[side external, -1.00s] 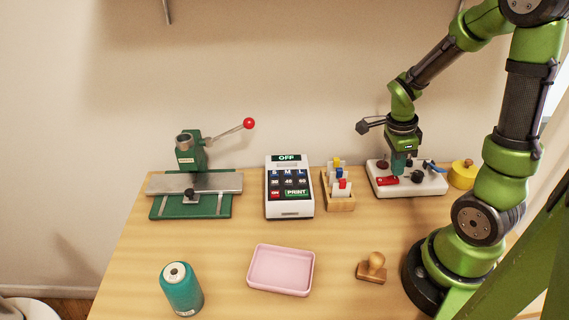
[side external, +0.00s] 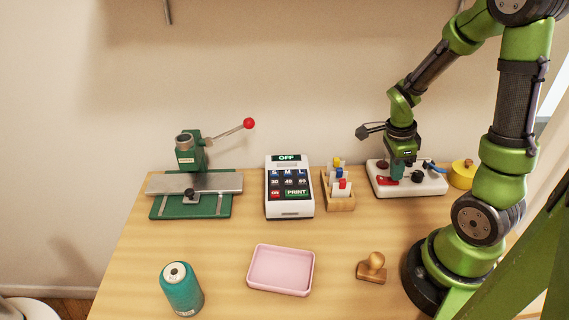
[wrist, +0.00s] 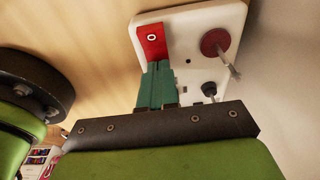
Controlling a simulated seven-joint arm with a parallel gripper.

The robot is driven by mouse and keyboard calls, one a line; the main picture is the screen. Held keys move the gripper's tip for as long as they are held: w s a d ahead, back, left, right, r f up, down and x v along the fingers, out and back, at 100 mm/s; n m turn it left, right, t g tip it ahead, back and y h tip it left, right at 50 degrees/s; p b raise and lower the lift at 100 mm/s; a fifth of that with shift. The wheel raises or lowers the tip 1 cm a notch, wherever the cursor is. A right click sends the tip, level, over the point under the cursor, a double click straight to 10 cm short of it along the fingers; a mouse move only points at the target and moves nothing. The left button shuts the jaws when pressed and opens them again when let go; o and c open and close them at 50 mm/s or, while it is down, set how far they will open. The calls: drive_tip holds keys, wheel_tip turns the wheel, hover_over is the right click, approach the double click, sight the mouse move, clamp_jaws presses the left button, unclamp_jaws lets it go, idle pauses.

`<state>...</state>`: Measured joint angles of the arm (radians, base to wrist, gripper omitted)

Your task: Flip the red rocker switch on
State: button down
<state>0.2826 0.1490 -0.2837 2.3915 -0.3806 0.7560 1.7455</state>
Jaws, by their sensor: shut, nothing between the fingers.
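The red rocker switch (side external: 385,181) sits on the front left part of a white control panel (side external: 428,188) at the right back of the table. In the wrist view the rocker (wrist: 151,42) shows a white "O" mark on its visible end. My gripper (side external: 397,178) points down over the panel, with its green fingers (wrist: 157,86) shut together and nothing between them. The fingertips are at the near end of the rocker and cover that part of it. I cannot tell whether they touch it.
The panel also carries a dark red round knob (wrist: 215,42), a black knob (wrist: 209,89) and a blue lever (side external: 433,167). A yellow round object (side external: 462,173) stands to the right. A wooden rack (side external: 338,192) and a label printer (side external: 289,188) stand to the left.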

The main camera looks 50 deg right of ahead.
drive_tip(key=shift+w+a+r, duration=0.3)
drive_tip(key=shift+w+a, duration=0.1)
drive_tip(key=shift+a, duration=0.05)
wheel_tip(320, 180, up, 14)
drive_tip(key=s+d, duration=0.1)
drive_tip(key=shift+s+d, duration=0.25)
drive_tip(key=shift+f, duration=0.1)
idle(0.4)
